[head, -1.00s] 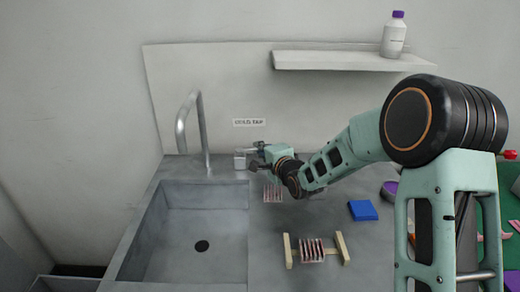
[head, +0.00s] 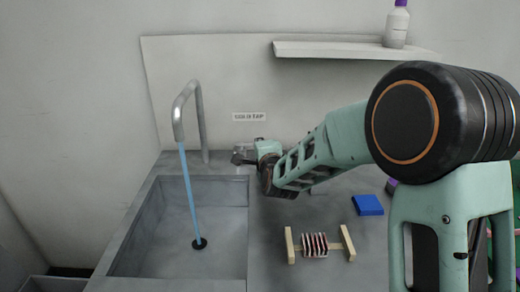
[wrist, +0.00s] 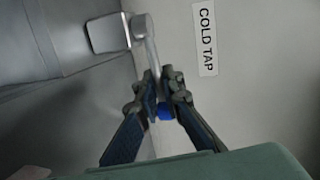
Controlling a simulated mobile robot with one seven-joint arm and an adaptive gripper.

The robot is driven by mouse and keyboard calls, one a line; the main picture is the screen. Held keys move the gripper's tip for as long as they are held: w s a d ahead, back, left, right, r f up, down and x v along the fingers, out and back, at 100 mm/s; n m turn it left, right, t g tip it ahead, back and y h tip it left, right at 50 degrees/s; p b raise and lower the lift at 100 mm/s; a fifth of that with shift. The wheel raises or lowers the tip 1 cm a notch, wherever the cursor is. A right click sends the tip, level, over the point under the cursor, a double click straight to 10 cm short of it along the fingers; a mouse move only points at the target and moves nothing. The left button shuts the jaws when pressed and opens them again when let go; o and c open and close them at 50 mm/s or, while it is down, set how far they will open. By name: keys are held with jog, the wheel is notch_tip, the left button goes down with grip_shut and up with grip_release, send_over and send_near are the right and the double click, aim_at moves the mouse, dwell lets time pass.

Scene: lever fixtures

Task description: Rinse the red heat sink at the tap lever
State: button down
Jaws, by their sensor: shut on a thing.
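My gripper (head: 252,155) is at the tap lever (head: 240,156) behind the sink's right rim. In the wrist view my gripper (wrist: 165,78) is shut on the grey bar of the lever (wrist: 151,52). A small blue part shows between the fingers. Blue water runs from the curved spout (head: 178,120) down to the drain of the sink (head: 150,250). A heat sink with dark red and pale fins (head: 315,245) sits between two wooden bars on the counter, apart from the water and my gripper.
The sign "COLD TAP" (head: 249,117) is on the back panel. A blue block (head: 367,205) lies on the counter right of the rack. A shelf (head: 340,50) with a white bottle (head: 396,25) is above.

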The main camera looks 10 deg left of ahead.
dwell(0.3)
jog(key=c, duration=2)
grip_release()
jog(key=shift+c, duration=0.2)
jog(key=shift+s, duration=0.1)
jog(key=v, duration=1.2)
jog(key=shift+r, duration=0.1)
